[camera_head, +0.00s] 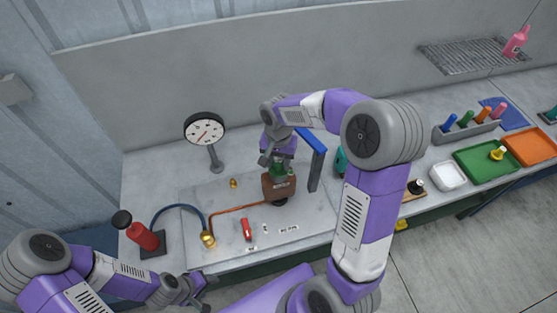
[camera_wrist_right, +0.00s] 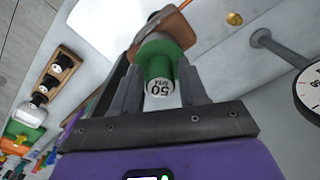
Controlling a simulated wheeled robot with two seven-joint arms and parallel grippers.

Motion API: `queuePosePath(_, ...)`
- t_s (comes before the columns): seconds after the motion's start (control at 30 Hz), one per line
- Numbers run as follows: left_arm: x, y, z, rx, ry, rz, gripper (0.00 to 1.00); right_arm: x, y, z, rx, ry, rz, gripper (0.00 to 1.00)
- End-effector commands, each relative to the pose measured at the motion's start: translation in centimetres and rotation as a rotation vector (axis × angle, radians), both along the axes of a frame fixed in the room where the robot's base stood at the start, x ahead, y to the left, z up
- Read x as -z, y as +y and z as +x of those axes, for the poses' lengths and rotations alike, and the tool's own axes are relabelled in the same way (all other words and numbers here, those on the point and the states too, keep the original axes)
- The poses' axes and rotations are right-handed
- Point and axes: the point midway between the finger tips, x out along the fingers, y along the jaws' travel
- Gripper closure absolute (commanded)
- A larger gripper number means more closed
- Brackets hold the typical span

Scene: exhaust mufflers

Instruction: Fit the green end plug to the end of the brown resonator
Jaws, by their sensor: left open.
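The brown resonator (camera_head: 280,188) stands upright on the bench plate, at the end of an orange tube. The green end plug (camera_head: 281,170) is at its top end; in the right wrist view the plug (camera_wrist_right: 160,62) has a white face marked 50, with the brown resonator (camera_wrist_right: 170,24) just beyond it. I cannot tell how deep the plug sits. My right gripper (camera_head: 274,160) is above the resonator, its fingers (camera_wrist_right: 162,85) on both sides of the plug and shut on it. My left gripper (camera_head: 203,290) is open and empty at the bench's front edge.
A dial gauge (camera_head: 205,128) stands behind left. A red pump (camera_head: 142,236) with a blue hose is at left. A blue-topped post (camera_head: 313,155) stands close right of the resonator. White (camera_head: 447,176), green (camera_head: 475,160) and orange (camera_head: 530,147) trays lie far right.

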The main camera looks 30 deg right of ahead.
Motion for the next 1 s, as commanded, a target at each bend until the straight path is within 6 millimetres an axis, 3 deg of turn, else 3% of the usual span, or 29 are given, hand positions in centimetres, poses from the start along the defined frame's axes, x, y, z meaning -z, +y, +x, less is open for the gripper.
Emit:
queuePosePath(0.1, 0.0, 0.0, 0.0, 0.000, 0.000, 0.000, 0.42, 0.0, 0.0, 0.0, 0.000, 0.000, 0.000, 0.40)
queuePosePath(0.43, 0.0, 0.0, 0.0, 0.000, 0.000, 0.000, 0.42, -0.5, 0.0, 0.1, 0.000, -0.002, -0.001, 0.40)
queuePosePath(0.8, -0.2, 0.0, 0.0, 0.000, 0.000, 0.000, 0.42, -6.2, 0.0, 0.1, 0.000, -0.004, 0.000, 0.40)
queuePosePath(1.0, -0.3, 0.0, 0.0, 0.000, 0.000, 0.000, 0.42, -7.6, 0.0, 0.0, 0.000, -0.001, -0.001, 0.40)
